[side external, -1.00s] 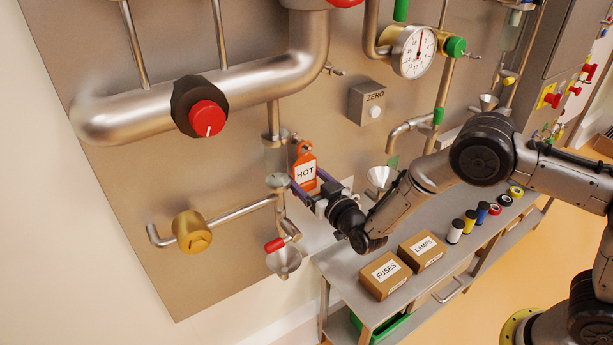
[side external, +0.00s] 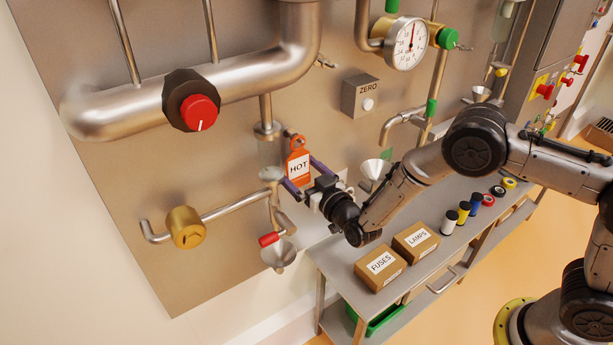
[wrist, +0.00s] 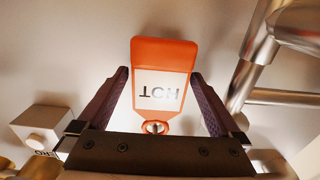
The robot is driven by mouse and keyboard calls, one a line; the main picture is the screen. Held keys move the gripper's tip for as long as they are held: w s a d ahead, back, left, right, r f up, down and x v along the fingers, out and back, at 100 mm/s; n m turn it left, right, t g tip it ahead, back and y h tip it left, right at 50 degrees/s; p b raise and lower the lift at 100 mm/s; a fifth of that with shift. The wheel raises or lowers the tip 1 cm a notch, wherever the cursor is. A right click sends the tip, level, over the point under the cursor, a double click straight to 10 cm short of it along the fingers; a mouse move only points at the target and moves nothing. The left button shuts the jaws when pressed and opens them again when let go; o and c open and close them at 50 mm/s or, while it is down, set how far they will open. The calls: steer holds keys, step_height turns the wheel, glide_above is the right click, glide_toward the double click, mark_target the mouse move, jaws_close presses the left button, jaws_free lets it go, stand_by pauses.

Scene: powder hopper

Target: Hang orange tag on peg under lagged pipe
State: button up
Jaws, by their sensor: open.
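The orange tag (side external: 299,165), with a white "HOT" label, hangs upright against the panel below the thick silver pipe (side external: 190,90). In the wrist view the tag (wrist: 164,75) appears upside down. Its holed end is nearest my gripper, and a small round metal end shows in the hole, seemingly the peg (wrist: 155,127). The peg's shaft is hidden. My gripper (side external: 298,171) is open around the tag. In the wrist view my gripper (wrist: 160,76) has a finger on each side of the tag, with a visible gap at both edges.
A thin pipe with a funnel (side external: 278,254) and red-handled valve (side external: 269,239) stands close left of my gripper. The ZERO box (side external: 362,97) is up and right. Another funnel (side external: 374,170) is right of my wrist. A shelf with FUSES (side external: 380,268) and LAMPS (side external: 416,241) boxes lies below.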

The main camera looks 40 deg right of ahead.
steer(key=s, duration=1.3)
steer(key=w+d+r+m+t+h, duration=0.1)
steer(key=w+d+r+m+h, duration=0.15)
steer(key=r, duration=0.65)
steer(key=w+d+r+m+t+h, duration=0.1)
steer(key=d+r, duration=0.3)
steer(key=r, duration=0.5)
steer(key=s+d+r+g+y, duration=0.2)
steer(key=s+d+r+y, duration=0.15)
steer(key=r, duration=0.75)
steer(key=s+d+f+n+g, duration=0.1)
steer(key=s+f+g, duration=0.3)
steer(key=s, duration=0.5)
steer(key=s+d+f+n+g, duration=0.1)
steer(key=s+f+g, duration=0.3)
steer(key=s, duration=0.5)
steer(key=s+d+f+n+g, duration=0.1)
steer(key=s+f+g, duration=0.3)
steer(key=s, duration=0.5)
steer(key=shift+f, duration=0.75)
